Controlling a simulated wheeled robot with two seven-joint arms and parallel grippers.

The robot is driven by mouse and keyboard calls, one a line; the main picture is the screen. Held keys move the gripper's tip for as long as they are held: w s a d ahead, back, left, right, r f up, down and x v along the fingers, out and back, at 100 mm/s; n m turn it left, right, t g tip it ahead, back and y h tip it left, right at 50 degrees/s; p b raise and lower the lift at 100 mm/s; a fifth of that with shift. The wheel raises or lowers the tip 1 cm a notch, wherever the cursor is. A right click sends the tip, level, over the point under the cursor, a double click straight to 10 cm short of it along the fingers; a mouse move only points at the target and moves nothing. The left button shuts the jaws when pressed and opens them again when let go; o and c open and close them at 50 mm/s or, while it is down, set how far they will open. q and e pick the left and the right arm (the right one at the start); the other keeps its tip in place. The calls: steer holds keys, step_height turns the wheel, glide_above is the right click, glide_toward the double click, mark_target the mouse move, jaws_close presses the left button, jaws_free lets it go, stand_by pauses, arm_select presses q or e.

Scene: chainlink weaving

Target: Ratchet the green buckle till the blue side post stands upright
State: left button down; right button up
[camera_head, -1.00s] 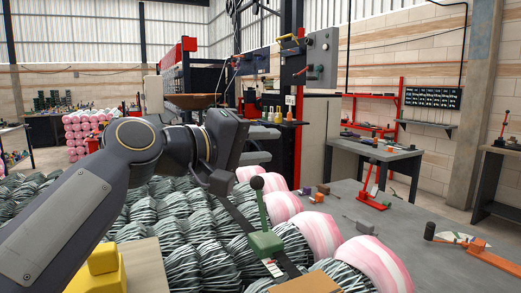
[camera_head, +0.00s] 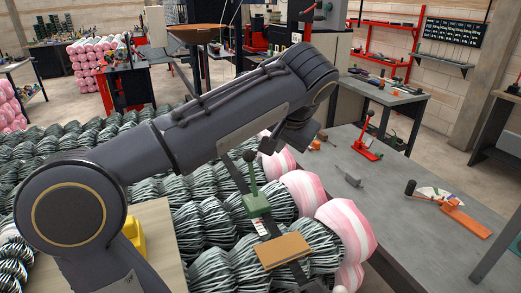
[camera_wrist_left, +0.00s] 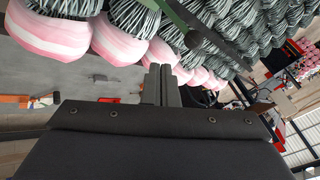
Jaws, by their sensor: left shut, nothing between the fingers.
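The green buckle (camera_head: 257,205) sits on a dark strap across the wire rolls in the head view. Its lever, topped by a dark round knob, stands up from it. In the wrist view a green lever part (camera_wrist_left: 172,14) shows at the top, beside the strap. My left arm crosses the head view above the rolls. The left gripper (camera_head: 290,142) is beyond and to the right of the buckle, apart from it. In the wrist view its fingers (camera_wrist_left: 161,82) are together and empty, below the pink-wrapped rolls. I cannot make out a blue side post. My right gripper is not in view.
Pink-and-white wrapped roll ends (camera_head: 345,228) line the load's right edge. A brown board (camera_head: 283,250) lies over the strap in front of the buckle. A grey table (camera_head: 395,205) at right holds tools, including a red stand (camera_head: 367,142). A yellow block (camera_head: 133,232) is at left.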

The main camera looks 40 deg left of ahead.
arm_select(q)
steer(key=w+a+f+p, duration=0.1)
steer(key=w+a+f, duration=0.1)
steer(key=a+f, duration=0.4)
steer(key=shift+w+a+f+p, duration=0.25)
steer(key=shift+a+f+p, duration=0.15)
steer(key=shift+a, duration=0.2)
